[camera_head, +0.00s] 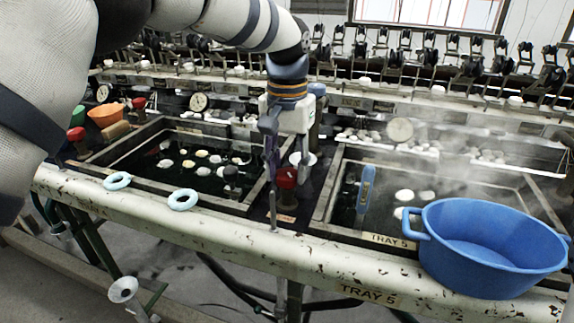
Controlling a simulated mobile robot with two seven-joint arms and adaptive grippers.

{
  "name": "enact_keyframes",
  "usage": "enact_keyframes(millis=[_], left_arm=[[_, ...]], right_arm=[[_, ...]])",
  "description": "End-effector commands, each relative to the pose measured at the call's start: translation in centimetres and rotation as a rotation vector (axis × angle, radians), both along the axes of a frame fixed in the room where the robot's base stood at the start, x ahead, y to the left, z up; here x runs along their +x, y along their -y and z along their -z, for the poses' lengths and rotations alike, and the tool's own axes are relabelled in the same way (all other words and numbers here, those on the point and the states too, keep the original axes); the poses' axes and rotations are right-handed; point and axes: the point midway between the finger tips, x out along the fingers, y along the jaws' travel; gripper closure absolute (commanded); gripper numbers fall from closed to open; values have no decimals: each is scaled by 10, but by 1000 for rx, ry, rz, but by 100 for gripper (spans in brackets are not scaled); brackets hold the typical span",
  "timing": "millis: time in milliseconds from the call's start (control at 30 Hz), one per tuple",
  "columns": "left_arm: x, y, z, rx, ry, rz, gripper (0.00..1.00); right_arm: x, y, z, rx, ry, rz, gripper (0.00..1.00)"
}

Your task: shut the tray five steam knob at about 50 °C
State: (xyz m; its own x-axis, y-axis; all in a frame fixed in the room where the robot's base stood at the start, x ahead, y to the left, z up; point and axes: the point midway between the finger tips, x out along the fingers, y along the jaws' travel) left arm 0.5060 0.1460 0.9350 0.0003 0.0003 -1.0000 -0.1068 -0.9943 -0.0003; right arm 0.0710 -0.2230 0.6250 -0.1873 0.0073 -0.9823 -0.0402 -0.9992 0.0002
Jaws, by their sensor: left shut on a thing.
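My left gripper (286,160) comes down from above at the middle and is shut on a red knob (287,179). One finger shows to the left of the knob and reaches down in front of the bench edge; the other is partly hidden. The knob stands between two basins. The tray five basin (328,190), to its right, holds dark water with white cocoons and steam above. A blue thermometer (366,186) stands upright in it; its reading is too small to tell. My right gripper is not in view.
A blue tub (485,245) with handles sits on the front right edge, partly over the tray five basin. Two pale blue rings (183,199) lie on the front ledge. Other red knobs (76,134) and an orange bowl (106,114) are left.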

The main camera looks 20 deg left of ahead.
Motion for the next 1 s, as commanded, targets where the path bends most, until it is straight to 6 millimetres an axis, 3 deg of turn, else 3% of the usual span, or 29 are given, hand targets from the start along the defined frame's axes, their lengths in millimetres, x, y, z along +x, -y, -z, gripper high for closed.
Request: enact_keyframes(millis=[500, 1000], left_arm=[[0, 0, 1, 0, -1, 463, 91], [0, 0, 1, -2, -1, 702, 91]], right_arm=[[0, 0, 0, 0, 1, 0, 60], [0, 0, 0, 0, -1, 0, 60]])
